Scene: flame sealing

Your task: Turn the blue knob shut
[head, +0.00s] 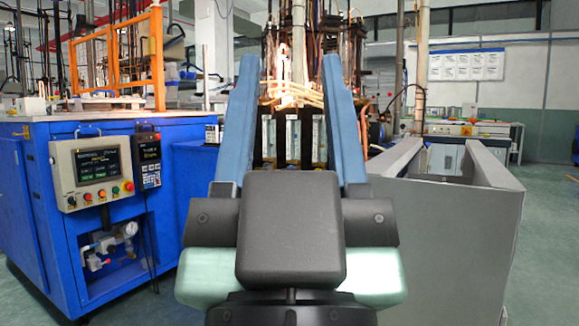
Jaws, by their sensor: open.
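My gripper (291,64) fills the middle of the head view, with its two long blue-grey fingers spread apart and pointing away from me. Nothing is held between them. To the left stands a blue cabinet (190,195). Its lower recess holds a round pressure gauge (130,229) and some pipe fittings with small red and blue parts. I cannot tell for sure which of these is the blue knob, nor how it is turned. My gripper is well to the right of the recess and apart from it.
A control panel (97,168) with a screen and buttons juts from the cabinet above the recess. A grey open-topped bin (440,245) stands close on the right. Glassware with a bright flame (284,65) is behind the fingers. Some green floor (548,205) is clear at right.

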